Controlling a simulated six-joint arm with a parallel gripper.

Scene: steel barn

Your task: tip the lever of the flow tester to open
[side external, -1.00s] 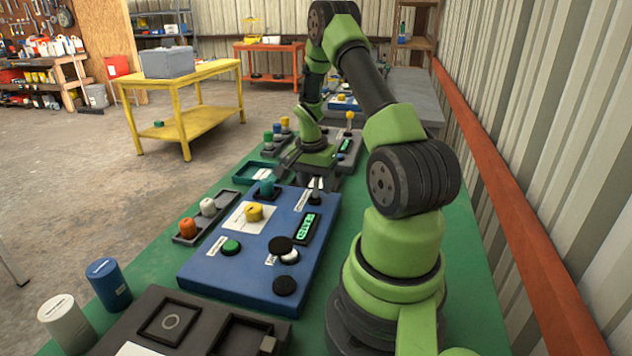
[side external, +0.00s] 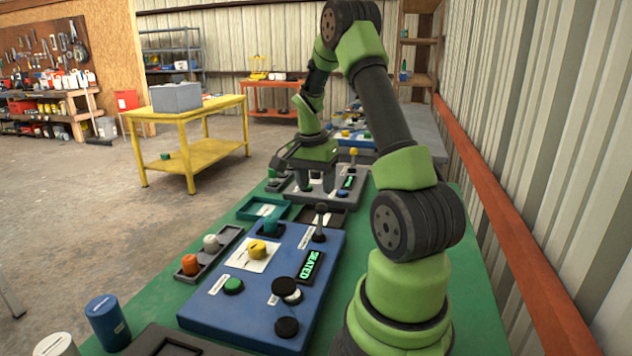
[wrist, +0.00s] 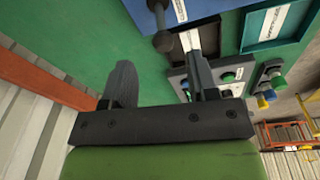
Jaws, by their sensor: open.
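My gripper (side external: 318,187) is open and empty, above the bench beyond the lever. Both fingers also show in the wrist view (wrist: 160,75). I cannot read which panel is labelled flow tester.
A grey panel (side external: 346,194) with a yellow-knobbed lever stands behind my gripper, partly hidden by it. The blue panel also carries a yellow knob (side external: 257,249), a green button (side external: 233,286) and black knobs. A tray with pegs (side external: 190,277) lies left.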

